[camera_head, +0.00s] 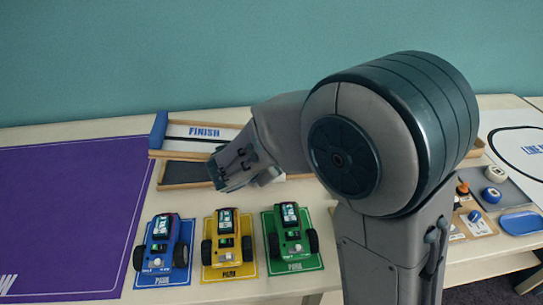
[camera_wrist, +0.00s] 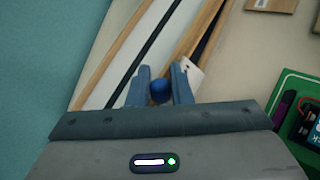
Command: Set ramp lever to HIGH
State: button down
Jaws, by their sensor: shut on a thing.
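The ramp (camera_head: 185,173) is a wood-edged track behind the cars, beside a board marked FINISH (camera_head: 204,133). My gripper (camera_wrist: 160,90) points at the ramp's side in the wrist view. Its two blue fingers are shut on a round blue knob (camera_wrist: 160,91), which looks like the ramp lever's end. The lever's shaft and its setting cannot be made out. A white tag (camera_wrist: 193,76) sits just right of the fingers. In the head view my gripper (camera_head: 222,182) is over the ramp's left part, and my arm hides the ramp's right part.
Blue (camera_head: 164,250), yellow (camera_head: 227,244) and green (camera_head: 291,237) cars stand on matching mats in front of the ramp. A purple mat (camera_head: 65,215) lies at left. A grey tray (camera_head: 505,184) and a blue dish (camera_head: 520,222) are at right. A teal wall (camera_head: 150,60) stands behind.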

jog(key=c, duration=1.4)
grip_release()
jog(key=shift+d, duration=0.1)
jog(key=shift+o, duration=0.2)
jog(key=p+v, duration=0.1)
jog(key=v, duration=1.2)
jog(key=shift+s+r+p, duration=0.15)
jog(key=shift+s+p, duration=0.15)
jog(key=shift+s, duration=0.05)
